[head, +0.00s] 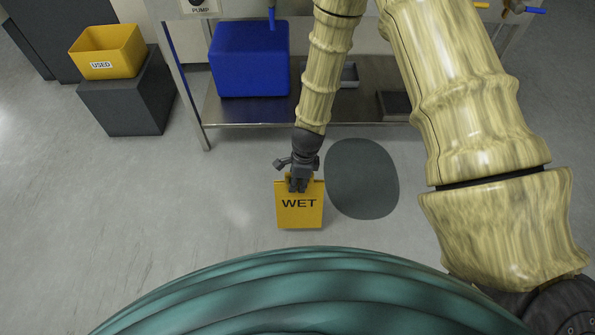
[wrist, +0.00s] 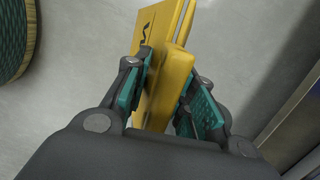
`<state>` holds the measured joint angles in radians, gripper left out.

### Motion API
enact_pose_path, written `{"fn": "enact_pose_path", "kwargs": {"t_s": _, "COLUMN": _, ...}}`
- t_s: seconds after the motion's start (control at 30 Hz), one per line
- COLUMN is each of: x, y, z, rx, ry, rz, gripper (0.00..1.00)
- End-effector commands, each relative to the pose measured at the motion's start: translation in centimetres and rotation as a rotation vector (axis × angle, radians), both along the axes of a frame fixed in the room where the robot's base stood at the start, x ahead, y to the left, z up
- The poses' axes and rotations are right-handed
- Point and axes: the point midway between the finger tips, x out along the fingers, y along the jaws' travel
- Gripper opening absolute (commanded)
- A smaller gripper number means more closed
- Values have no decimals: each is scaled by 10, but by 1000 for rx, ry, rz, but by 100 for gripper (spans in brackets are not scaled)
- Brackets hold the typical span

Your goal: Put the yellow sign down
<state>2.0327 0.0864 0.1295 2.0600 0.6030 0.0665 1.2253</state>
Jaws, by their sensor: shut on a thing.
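The yellow sign (head: 300,217) with the word WET on it is upright in the head view, close to the floor left of a dark oval patch. I cannot tell whether its lower edge touches the floor. My gripper (head: 299,183) is shut on the sign's top edge from above. In the wrist view my gripper (wrist: 160,95) has its teal pads on both sides of the yellow sign (wrist: 181,62). Part of the sign is hidden behind the fingers there.
The dark oval patch (head: 362,180) lies on the floor just right of the sign. A metal bench with a lower shelf (head: 330,112) stands behind, holding a blue bin (head: 249,60). A yellow USED box (head: 108,50) sits on a grey block (head: 130,97) at left. Floor left of the sign is clear.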

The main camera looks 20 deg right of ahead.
Motion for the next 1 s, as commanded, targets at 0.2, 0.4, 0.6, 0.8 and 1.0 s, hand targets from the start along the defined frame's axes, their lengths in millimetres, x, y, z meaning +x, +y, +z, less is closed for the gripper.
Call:
{"fn": "enact_pose_path", "kwargs": {"t_s": 0.2, "x": 45, "y": -13, "z": -7, "rx": -1, "ry": -4, "rz": 2, "gripper": 0}}
{"fn": "enact_pose_path", "kwargs": {"t_s": 0.4, "x": 76, "y": -23, "z": -10, "rx": -1, "ry": -2, "rz": 2, "gripper": 0}}
{"fn": "enact_pose_path", "kwargs": {"t_s": 0.6, "x": 87, "y": -26, "z": -9, "rx": 1, "ry": 0, "rz": 1, "gripper": 0}}
{"fn": "enact_pose_path", "kwargs": {"t_s": 0.8, "x": 87, "y": -26, "z": -26, "rx": 1, "ry": 1, "rz": 0, "gripper": 0}}
{"fn": "enact_pose_path", "kwargs": {"t_s": 1.0, "x": 87, "y": -26, "z": -44, "rx": 1, "ry": 0, "rz": 1, "gripper": 0}}
